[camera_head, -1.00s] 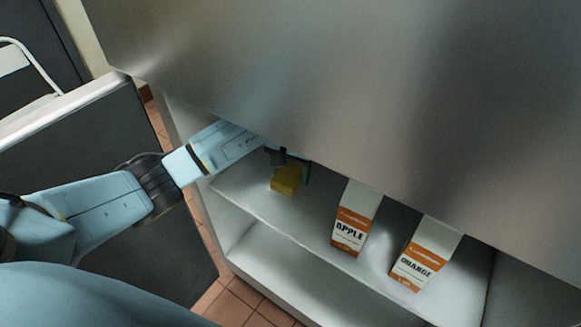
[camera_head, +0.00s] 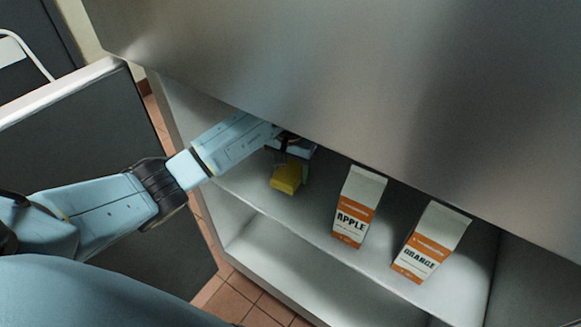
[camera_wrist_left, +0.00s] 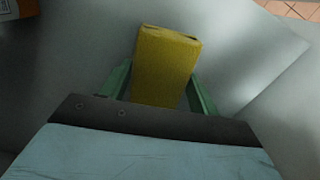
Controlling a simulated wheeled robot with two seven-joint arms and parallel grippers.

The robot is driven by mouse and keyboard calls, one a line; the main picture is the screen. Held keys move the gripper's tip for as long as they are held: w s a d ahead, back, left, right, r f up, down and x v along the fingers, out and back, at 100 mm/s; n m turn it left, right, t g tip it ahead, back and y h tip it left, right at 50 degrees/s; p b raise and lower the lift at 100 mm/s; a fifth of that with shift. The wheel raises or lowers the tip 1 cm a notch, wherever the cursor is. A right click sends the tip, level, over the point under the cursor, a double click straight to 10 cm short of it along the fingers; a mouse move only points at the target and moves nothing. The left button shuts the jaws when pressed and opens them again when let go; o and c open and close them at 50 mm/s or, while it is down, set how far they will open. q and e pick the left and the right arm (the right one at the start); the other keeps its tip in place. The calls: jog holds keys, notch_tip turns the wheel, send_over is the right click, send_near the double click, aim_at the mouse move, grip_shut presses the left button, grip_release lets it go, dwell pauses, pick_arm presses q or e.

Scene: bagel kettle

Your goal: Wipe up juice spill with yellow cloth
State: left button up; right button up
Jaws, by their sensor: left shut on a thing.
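The yellow cloth (camera_head: 287,177) is a small block-like pad at the left part of the upper shelf (camera_head: 300,217) inside the cabinet. My left gripper (camera_head: 290,158) reaches in from the left and is shut on the cloth. In the left wrist view the cloth (camera_wrist_left: 166,65) sits between the two green fingers of the gripper (camera_wrist_left: 160,88). Whether the cloth touches the shelf I cannot tell. No juice spill can be made out. My right gripper is not in view.
An apple juice carton (camera_head: 356,207) and an orange juice carton (camera_head: 431,243) stand upright on the same shelf, right of the cloth. The cabinet's large metal front (camera_head: 350,80) overhangs the shelf. An open dark door (camera_head: 80,150) stands at the left. The shelf between cloth and apple carton is clear.

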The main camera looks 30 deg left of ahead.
pick_arm(q)
jog(key=shift+f+b, duration=0.85)
jog(key=shift+f, duration=0.2)
